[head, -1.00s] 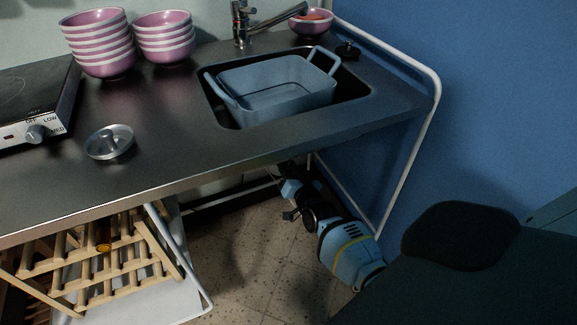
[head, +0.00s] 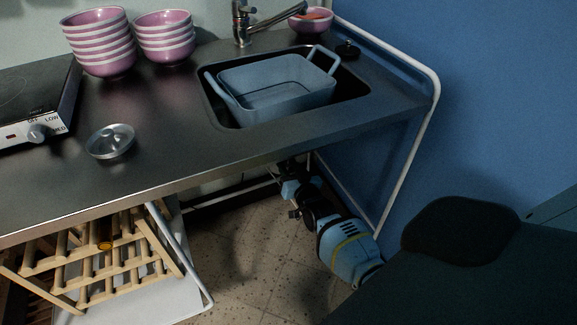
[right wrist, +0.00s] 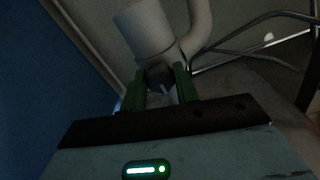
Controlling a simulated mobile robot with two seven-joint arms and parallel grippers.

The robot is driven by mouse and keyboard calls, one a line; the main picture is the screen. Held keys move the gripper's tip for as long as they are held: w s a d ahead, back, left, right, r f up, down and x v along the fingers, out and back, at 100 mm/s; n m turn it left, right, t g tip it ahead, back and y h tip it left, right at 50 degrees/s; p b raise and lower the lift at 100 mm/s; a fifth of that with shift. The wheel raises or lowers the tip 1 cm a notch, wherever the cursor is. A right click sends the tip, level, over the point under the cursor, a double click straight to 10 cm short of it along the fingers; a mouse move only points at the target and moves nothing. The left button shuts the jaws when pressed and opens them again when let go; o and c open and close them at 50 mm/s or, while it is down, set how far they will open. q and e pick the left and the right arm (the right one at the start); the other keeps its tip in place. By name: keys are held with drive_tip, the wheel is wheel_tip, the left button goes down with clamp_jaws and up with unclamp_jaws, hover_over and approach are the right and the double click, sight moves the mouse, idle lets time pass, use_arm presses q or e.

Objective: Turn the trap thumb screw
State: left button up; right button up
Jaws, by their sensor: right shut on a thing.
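The white trap pipe (right wrist: 148,30) of the sink drain is at the top middle of the right wrist view, with a curved tube joining it on the right. My right gripper (right wrist: 160,84) has its two green fingers just below the pipe. They are shut on a small, dark part, the thumb screw (right wrist: 161,79), which is mostly hidden between the fingers and in shadow. In the head view my right arm reaches under the counter below the sink, and the counter edge hides the fingertips. My left gripper is not in view.
The counter (head: 190,130) overhangs my right arm. A blue tub (head: 285,97) sits in the sink. A white rail (head: 405,160) stands at the right by the blue wall. A wooden rack (head: 100,255) is under the counter at left. The tiled floor between is clear.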

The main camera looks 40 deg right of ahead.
drive_tip(key=o, duration=1)
drive_tip(key=shift+p+v, duration=0.75)
drive_tip(key=shift+v, duration=3.2)
